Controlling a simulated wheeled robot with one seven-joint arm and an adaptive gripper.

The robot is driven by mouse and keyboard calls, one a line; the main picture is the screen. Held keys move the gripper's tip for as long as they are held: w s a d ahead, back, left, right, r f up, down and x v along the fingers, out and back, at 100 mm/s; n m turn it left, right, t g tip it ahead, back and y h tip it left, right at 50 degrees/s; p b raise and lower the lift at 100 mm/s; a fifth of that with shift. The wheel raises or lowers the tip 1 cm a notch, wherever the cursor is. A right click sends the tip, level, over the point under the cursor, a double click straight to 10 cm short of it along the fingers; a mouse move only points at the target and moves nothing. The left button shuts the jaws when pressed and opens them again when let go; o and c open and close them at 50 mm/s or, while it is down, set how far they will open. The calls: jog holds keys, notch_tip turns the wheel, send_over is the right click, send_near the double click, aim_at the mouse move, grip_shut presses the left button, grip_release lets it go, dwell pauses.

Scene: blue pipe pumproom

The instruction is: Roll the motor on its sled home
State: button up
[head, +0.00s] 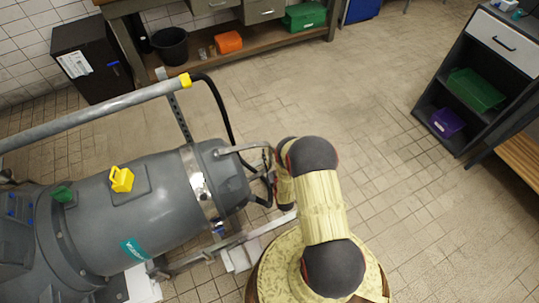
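A large grey motor (150,212) lies on its side at the left, with a yellow fitting on top and a teal label. A metal sled frame (228,240) shows under its right end. A light bar handle (243,148) stands out from the motor's right end cap (222,170). My arm reaches from the bottom centre toward this end. My gripper (266,172) is a small dark shape by the handle, mostly hidden by my arm. I cannot tell whether it touches the handle or whether its fingers are open or shut.
A grey pipe rail (95,113) with a yellow clamp runs above the motor. A workbench (265,42) with bins and a dark cabinet (88,62) stand at the back. A shelf unit (478,88) stands at the right. The tiled floor between is clear.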

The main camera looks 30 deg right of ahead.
jog(key=shift+d, duration=0.15)
jog(key=v, duration=1.2)
dwell(0.3)
